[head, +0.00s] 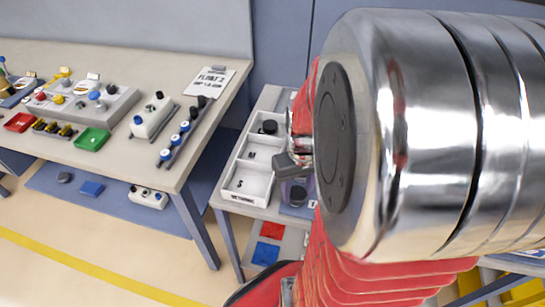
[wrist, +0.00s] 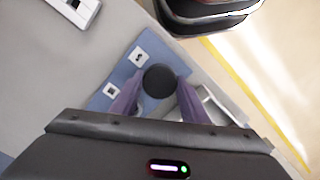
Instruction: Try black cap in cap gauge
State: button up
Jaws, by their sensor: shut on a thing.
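A round black cap (wrist: 159,81) sits between the purple fingertips of my gripper (wrist: 160,88) in the wrist view, and the gripper is shut on it. Below it is a blue mat (wrist: 126,70) with small white squares that carry dark marks. I cannot tell for certain which item is the cap gauge, or whether the cap touches anything below. In the head view my gripper (head: 293,167) is at the right side of the white tray, largely hidden by my wrist and arm.
The white compartment tray (head: 226,187) holds dark small parts. A red square (head: 272,230) and a blue square (head: 265,254) lie on a lower shelf. The left workbench (head: 165,65) carries a green tray (head: 92,139), a red tray (head: 19,122) and capped blocks. Floor shows between benches.

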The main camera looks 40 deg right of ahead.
aim_at(297, 193)
jog(key=o, duration=1.1)
jog(key=shift+r, duration=0.1)
notch_tip(297, 193, up, 14)
jog(key=shift+f, duration=0.25)
dwell(0.8)
